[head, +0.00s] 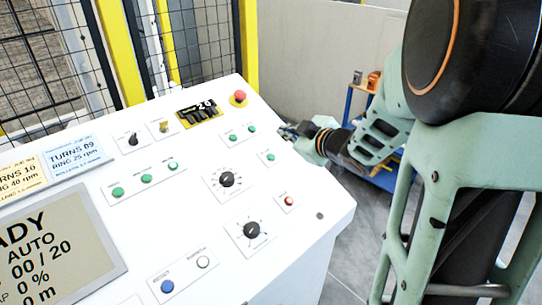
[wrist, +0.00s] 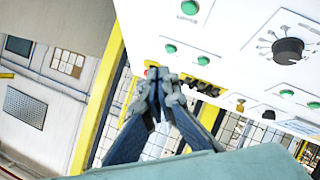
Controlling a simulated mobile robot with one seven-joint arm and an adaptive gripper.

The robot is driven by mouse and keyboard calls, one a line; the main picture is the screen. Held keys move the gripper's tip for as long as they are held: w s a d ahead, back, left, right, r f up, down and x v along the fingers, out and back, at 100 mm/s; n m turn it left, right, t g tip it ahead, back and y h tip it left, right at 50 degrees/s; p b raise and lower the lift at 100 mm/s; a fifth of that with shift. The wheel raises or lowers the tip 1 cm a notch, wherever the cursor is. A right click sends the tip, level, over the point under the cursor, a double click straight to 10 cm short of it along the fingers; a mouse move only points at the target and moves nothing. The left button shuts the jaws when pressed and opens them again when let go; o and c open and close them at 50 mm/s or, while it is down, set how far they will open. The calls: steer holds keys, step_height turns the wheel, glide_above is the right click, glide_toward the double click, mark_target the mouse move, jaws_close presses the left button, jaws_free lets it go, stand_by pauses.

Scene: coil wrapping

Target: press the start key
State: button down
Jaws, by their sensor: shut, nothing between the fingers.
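The control panel (head: 310,215) carries several green buttons with labels too small to read, so I cannot tell which is the start key. A single green button (head: 270,157) sits near the panel's right edge; it also shows at the top of the wrist view (wrist: 190,7). A pair of green buttons (head: 251,129) lies just beyond it, and shows in the wrist view too (wrist: 170,48). My gripper (head: 288,132) is at the panel's upper right edge, close to these buttons. In the wrist view its fingertips (wrist: 164,74) are together and empty. Contact with the panel cannot be judged.
A red mushroom button (head: 239,96) and a yellow-black block (head: 200,112) stand at the panel's far edge. Black knobs (head: 252,230) and a red-centred button (head: 289,201) lie nearer. A screen (head: 55,260) is at left. Yellow-framed mesh fencing (head: 120,50) stands behind.

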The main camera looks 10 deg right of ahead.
mark_target(271, 157)
steer(key=shift+f, duration=0.1)
steer(key=w+f+b, duration=0.1)
steer(key=f+b, duration=0.1)
steer(key=w+a+f+b, duration=0.1)
steer(key=f+b, duration=0.2)
steer(key=w+a+f+b, duration=0.1)
steer(key=f+b, duration=0.1)
steer(key=f, duration=0.1)
steer(key=shift+b, duration=0.35)
stand_by(1.2)
steer(key=shift+w+a+f+b, duration=0.1)
steer(key=shift+w+f+b, duration=0.1)
steer(key=shift+f+b, duration=0.15)
